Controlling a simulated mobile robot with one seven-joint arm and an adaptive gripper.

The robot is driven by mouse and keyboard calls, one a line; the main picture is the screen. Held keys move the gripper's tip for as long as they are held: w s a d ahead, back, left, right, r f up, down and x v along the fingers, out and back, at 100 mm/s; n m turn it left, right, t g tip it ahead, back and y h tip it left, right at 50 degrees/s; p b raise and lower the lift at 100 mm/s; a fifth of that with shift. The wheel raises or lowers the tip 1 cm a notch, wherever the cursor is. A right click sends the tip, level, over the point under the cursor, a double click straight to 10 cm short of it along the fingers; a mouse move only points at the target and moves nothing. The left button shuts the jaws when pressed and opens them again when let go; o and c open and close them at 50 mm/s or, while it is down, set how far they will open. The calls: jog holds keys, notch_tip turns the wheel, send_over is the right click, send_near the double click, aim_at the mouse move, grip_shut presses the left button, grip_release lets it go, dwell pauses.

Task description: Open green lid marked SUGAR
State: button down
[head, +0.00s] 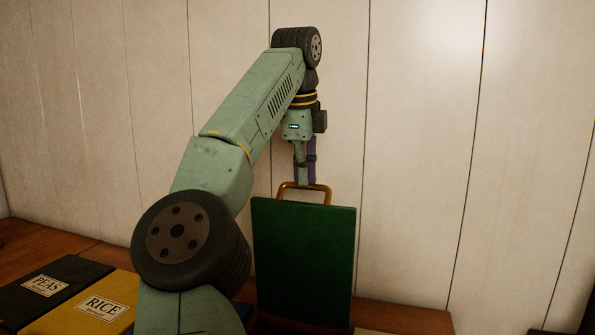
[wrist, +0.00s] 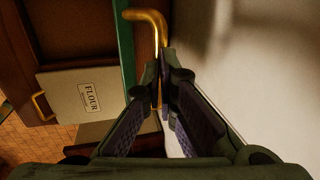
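The green lid (head: 304,260) stands upright, raised on edge, in the head view. No SUGAR marking shows on the side I see. Its brass handle (head: 327,191) is at the top edge. My gripper (head: 304,181) points down at this handle from above. In the wrist view the green lid (wrist: 126,50) shows as a thin edge, and the brass handle (wrist: 146,15) runs in between my fingertips. My gripper (wrist: 162,76) is closed around the handle there, with the fingers hiding part of it.
A black PEAS lid (head: 62,277) and a yellow RICE lid (head: 113,293) lie flat at the left. A pale FLOUR lid (wrist: 85,98) with a brass handle shows in the wrist view, near a brown open compartment (wrist: 75,30). A panelled wall (head: 420,150) stands close behind.

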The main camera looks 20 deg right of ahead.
jog(key=c, duration=2.3)
grip_release()
jog(key=shift+s+x, duration=0.1)
jog(key=shift+x, duration=0.5)
jog(key=shift+s+x, duration=0.15)
jog(key=shift+x, duration=0.45)
jog(key=o, duration=1.1)
jog(key=shift+w+d+f, duration=0.25)
jog(key=shift+w+d, duration=0.05)
jog(key=shift+a, duration=0.15)
